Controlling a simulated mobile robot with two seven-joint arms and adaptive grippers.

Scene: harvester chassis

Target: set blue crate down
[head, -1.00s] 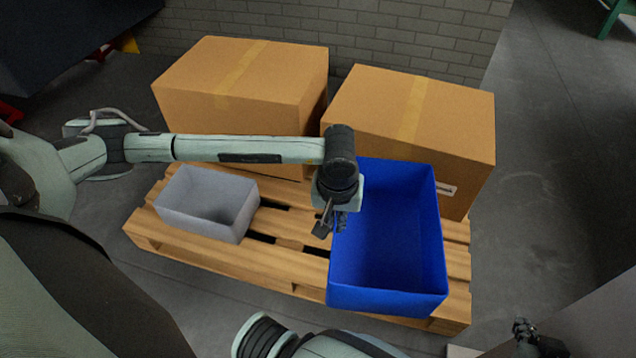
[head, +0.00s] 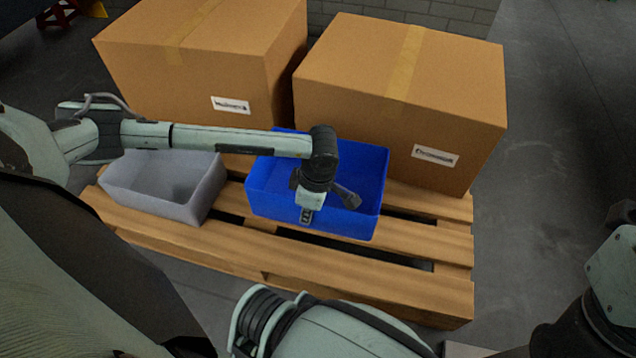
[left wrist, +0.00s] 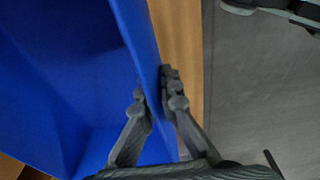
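The blue crate (head: 362,222) is upright over the middle of the pallet (head: 430,287), appearing to rest on its slats; its underside is hidden. My left gripper (head: 325,207) is at the crate's near wall, with one finger inside and one outside. The left wrist view shows the gripper fingertips (left wrist: 154,88) closed around the thin wall of the crate (left wrist: 60,60). The crate looks empty. A part of my right arm shows at the right edge of the head view; its fingers are not clear enough to judge.
A grey bin (head: 150,197) stands on the pallet left of the crate. Two large cardboard boxes, left (head: 205,75) and right (head: 400,105), stand behind, the right one close to the crate. Bare slats lie to the crate's right and front.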

